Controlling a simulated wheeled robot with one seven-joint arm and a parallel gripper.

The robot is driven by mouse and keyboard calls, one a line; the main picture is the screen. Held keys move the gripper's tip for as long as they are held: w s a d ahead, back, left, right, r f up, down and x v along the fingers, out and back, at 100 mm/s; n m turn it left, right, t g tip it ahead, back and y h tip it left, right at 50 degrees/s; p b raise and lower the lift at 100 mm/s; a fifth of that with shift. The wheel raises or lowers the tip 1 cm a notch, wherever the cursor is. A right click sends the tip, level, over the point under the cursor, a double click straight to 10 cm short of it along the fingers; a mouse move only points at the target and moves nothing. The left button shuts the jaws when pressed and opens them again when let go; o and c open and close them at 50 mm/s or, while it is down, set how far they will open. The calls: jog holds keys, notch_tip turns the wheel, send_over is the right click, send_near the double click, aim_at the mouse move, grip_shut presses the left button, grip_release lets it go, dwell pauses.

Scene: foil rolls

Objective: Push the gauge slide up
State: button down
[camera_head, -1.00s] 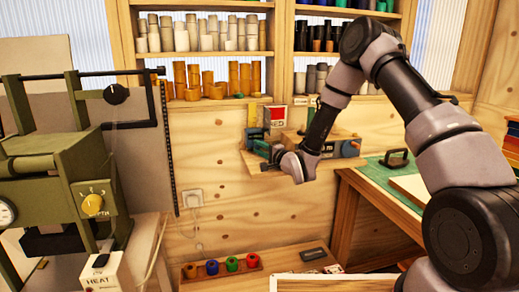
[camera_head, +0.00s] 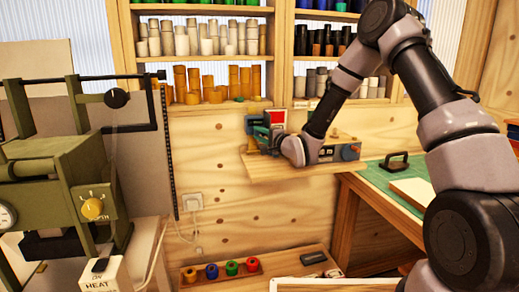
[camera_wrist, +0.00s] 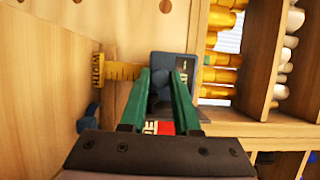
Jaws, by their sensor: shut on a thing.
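The gauge has a yellow ruler marked WIDTH (camera_wrist: 118,71) and a dark blue-grey slide (camera_wrist: 180,66). In the wrist view the slide is at the ruler's right end, on the side toward the shelves. In the head view the slide (camera_head: 253,122) is high on the gauge, above the small wall ledge. My gripper (camera_wrist: 166,82) has its green fingers closed on the slide's protruding part, which is partly hidden between them. In the head view my gripper (camera_head: 268,137) reaches the gauge from the right.
A red and white card (camera_head: 277,118) is right beside the gauge. A wooden ledge (camera_head: 290,168) lies below, with a blue-grey device (camera_head: 346,152) at its right. Shelves of rolls (camera_head: 215,85) are above. A green machine (camera_head: 60,165) stands at left.

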aim_at(253, 124)
jog(key=shift+r, duration=1.5)
jog(key=shift+w, duration=0.1)
jog(key=c, duration=0.6)
grip_release()
jog(key=shift+r, duration=0.1)
jog(key=shift+c, duration=0.2)
jog(key=shift+s+d, duration=0.25)
jog(key=shift+s, duration=0.05)
jog(key=v, duration=1)
jog(key=shift+d, duration=0.1)
